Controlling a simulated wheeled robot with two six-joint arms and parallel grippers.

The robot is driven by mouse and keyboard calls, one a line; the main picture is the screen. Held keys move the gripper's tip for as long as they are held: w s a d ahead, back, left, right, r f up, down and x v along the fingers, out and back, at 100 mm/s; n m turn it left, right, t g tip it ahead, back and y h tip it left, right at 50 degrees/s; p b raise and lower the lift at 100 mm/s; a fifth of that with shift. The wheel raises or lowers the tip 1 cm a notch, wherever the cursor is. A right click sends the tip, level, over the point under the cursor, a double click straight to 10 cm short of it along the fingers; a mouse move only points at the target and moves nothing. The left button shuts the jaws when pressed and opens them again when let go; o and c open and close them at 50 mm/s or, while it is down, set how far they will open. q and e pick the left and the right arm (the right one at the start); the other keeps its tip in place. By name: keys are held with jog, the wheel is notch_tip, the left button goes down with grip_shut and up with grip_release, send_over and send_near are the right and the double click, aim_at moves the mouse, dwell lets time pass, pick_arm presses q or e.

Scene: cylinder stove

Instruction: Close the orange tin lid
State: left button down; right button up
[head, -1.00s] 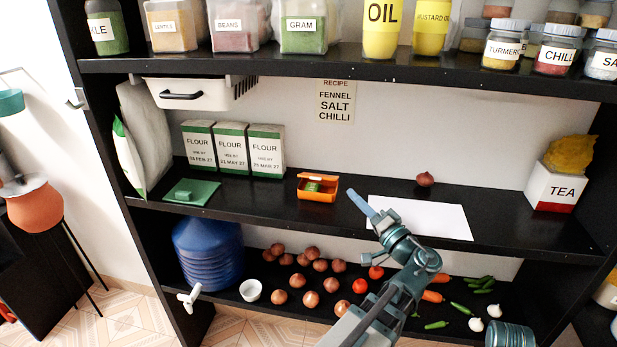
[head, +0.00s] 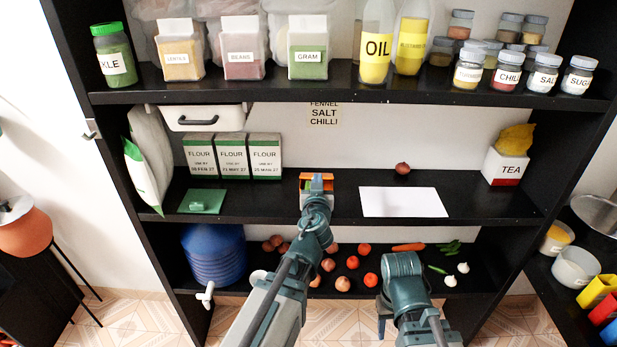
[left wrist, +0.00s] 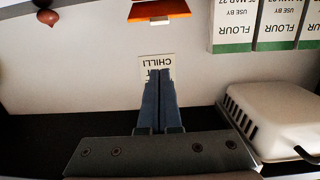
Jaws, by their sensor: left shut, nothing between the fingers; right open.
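The orange tin (head: 303,186) stands on the middle shelf, largely hidden in the head view behind my left gripper (head: 317,181). Its raised lid (head: 304,176) shows at the back, so the tin looks open. In the upside-down left wrist view, part of the orange tin (left wrist: 158,15) shows at the top edge, beyond the fingertips and apart from them. My left gripper is shut and empty, its two fingers together (left wrist: 158,76). Part of my right arm shows low in the head view, but its fingers do not.
Flour boxes (head: 231,157) and a green piece (head: 203,201) are left of the tin. A white sheet (head: 403,202) and an onion (head: 402,168) are right. The upper shelf (head: 345,93) lies above.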

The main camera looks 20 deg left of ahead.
pick_arm(q)
jog(key=b+x, duration=0.1)
jog(key=x, duration=0.9)
jog(key=shift+w+a, duration=0.1)
jog(key=shift+w, duration=0.15)
jog(key=shift+s+d+f+b, duration=0.15)
jog(key=shift+s+f+b, duration=0.45)
jog(key=shift+f+b, duration=0.35)
jog(key=shift+s+d+f+b, duration=0.15)
jog(key=shift+s+f+b, duration=0.45)
jog(key=shift+f+b, duration=0.3)
